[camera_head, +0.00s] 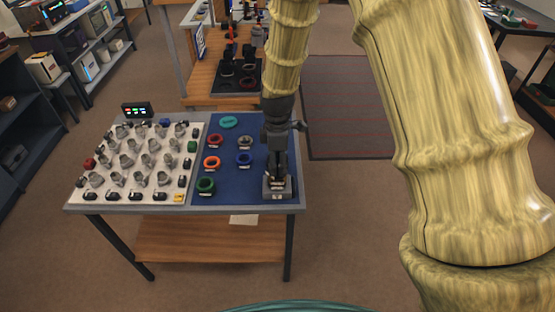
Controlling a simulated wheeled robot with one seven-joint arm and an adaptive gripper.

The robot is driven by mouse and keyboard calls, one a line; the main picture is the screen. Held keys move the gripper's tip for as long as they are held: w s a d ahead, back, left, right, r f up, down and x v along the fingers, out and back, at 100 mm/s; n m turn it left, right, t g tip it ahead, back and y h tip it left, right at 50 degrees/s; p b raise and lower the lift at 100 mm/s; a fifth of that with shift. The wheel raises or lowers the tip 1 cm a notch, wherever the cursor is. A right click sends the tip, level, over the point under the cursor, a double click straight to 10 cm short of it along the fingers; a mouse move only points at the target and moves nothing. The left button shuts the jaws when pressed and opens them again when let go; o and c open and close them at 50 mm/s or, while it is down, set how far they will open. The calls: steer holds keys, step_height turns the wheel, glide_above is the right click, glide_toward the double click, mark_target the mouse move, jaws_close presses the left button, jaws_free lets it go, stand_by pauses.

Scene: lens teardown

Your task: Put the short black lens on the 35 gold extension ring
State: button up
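My gripper (277,176) points down at the front right corner of the blue mat (225,171). It is right above a small grey block (277,194) with a light label. The fingertips are small and dark here, so I cannot tell whether they are open or hold something. Several rings lie on the mat, each with a small label too small to read. One ring, greyish with a dark middle (246,140), lies at the mat's centre right; I cannot tell whether it is the gold one. I cannot pick out the short black lens for certain.
A white board (107,192) with many grey and black parts fills the table's left half. Teal (228,122), red (215,139), orange (212,162), blue (244,159) and green (206,186) rings lie left of my gripper. A small display (137,109) stands at the back left.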

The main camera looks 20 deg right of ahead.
mark_target(277, 159)
steer(key=shift+o, duration=1.2)
steer(key=shift+r, duration=0.1)
step_height(277, 159, up, 12)
steer(key=b, duration=0.3)
